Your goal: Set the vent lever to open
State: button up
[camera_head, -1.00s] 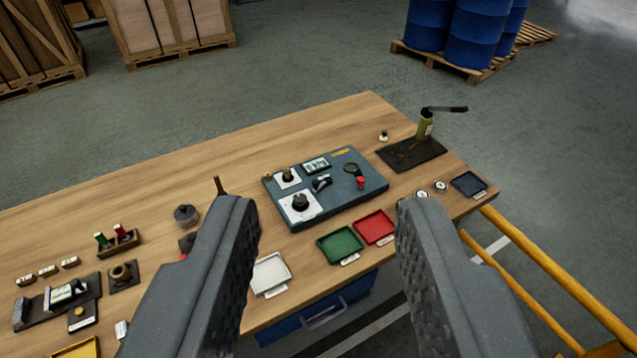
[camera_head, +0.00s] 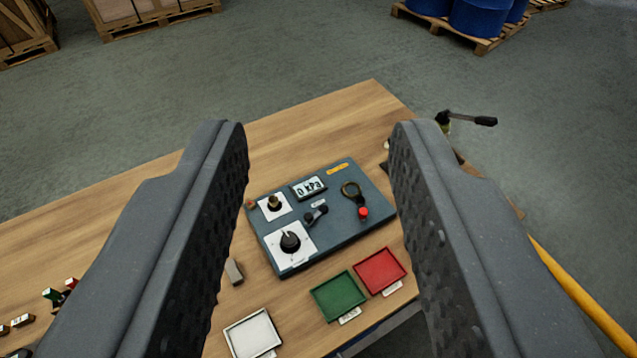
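A blue-grey control panel (camera_head: 343,238) lies on the wooden table between my fingers in the picture. A short black lever (camera_head: 316,215) sits near its middle, under a small white label.
Green (camera_head: 338,297), red (camera_head: 380,271) and white (camera_head: 252,335) trays lie in front. A black-handled device (camera_head: 467,118) stands at the right.

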aim_at(309, 218)
jog(key=i, duration=0.15)
jog(key=k, duration=1.15)
jog(key=z, duration=0.4)
jog(key=i, duration=1.8)
jog(key=u, duration=0.25)
